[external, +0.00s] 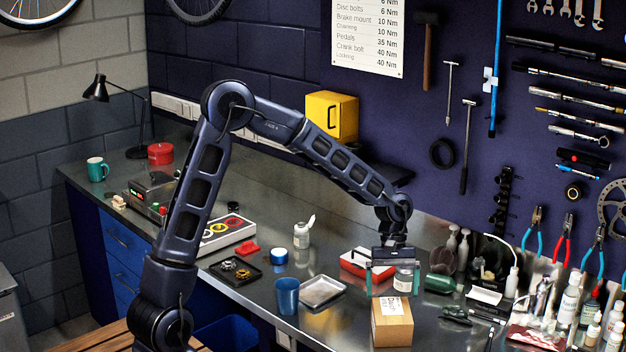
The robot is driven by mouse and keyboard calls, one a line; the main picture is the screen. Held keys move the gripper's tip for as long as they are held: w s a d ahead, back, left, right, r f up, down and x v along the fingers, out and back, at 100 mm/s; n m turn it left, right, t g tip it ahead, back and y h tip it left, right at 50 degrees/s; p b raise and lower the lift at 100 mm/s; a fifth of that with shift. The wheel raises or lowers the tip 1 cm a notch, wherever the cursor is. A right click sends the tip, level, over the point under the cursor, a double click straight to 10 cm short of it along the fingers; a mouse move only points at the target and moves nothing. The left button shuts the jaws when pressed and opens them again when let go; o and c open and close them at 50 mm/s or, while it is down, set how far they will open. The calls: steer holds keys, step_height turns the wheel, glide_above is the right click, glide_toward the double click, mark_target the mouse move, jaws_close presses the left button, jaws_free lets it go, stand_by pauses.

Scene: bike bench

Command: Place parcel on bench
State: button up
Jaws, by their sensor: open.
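The parcel (392,326) is a brown cardboard box with a white label, standing at the front edge of the metal bench (335,238), right of centre. My gripper (394,287) is right above the parcel, pointing down, with its two fingers apart. A small jar with a pale label shows between the fingers; I cannot tell whether it is behind them. Whether the fingertips touch the parcel's top is not clear. The lower part of the parcel runs close to the bottom of the picture.
A blue cup (287,296) and a metal tray (322,292) stand left of the parcel. A red and white box (356,264) is behind it. Bottles and tools crowd the right side. A white bottle (301,236) stands farther back. The bench has some bare metal behind the tray.

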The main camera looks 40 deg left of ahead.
steer(key=shift+v, duration=1.2)
steer(key=shift+a+r, duration=0.2)
steer(key=shift+r, duration=0.05)
steer(key=s+a+r+m+t+y, duration=0.1)
steer(key=s+a+r+m+t, duration=0.15)
steer(key=s+a+r, duration=0.55)
steer(key=s+a+r+m+t+y, duration=0.2)
steer(key=s+a+r+m, duration=0.15)
steer(key=s+a, duration=0.4)
steer(key=s+a+r+m+t, duration=0.2)
steer(key=s+a+m+t, duration=0.1)
steer(key=s+a, duration=0.9)
steer(key=shift+s+a+r, duration=0.25)
steer(key=shift+s+r, duration=0.15)
steer(key=shift+s, duration=0.5)
